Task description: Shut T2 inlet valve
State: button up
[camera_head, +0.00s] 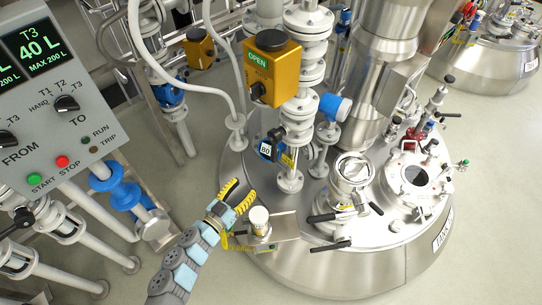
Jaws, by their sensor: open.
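An orange valve actuator (272,68) with a black top knob and a green "OPEN" window sits on the white flanged pipe (305,112) above the steel tank (345,270). No T2 label is legible on it, so I cannot tell for sure that it is the T2 inlet valve. The tank's label (443,234) is only partly readable. My gripper (241,192), with black-and-yellow fingers, is open and looks empty. In the picture it is below and left of the actuator, clear of it, near the tank's left edge.
A control panel (55,110) with a T3 display stands at left. A second orange actuator (200,47) is behind. A blue gauge reading 80 (268,150), black-handled fittings (322,217) and an open hatch (416,176) crowd the tank top. Open floor lies at right.

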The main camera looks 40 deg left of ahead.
aim_at(272, 155)
jog(key=w+b, duration=0.1)
jog(key=w, duration=0.4)
jog(key=w+a+b, duration=0.1)
jog(key=w+b, duration=0.1)
jog(key=w, duration=0.4)
jog(key=w+a+b, duration=0.1)
jog(key=w, duration=0.4)
jog(key=shift+w+a+r+b, duration=0.1)
jog(key=shift+w+a+b, duration=0.1)
jog(key=shift+w+b, duration=0.2)
grip_shut()
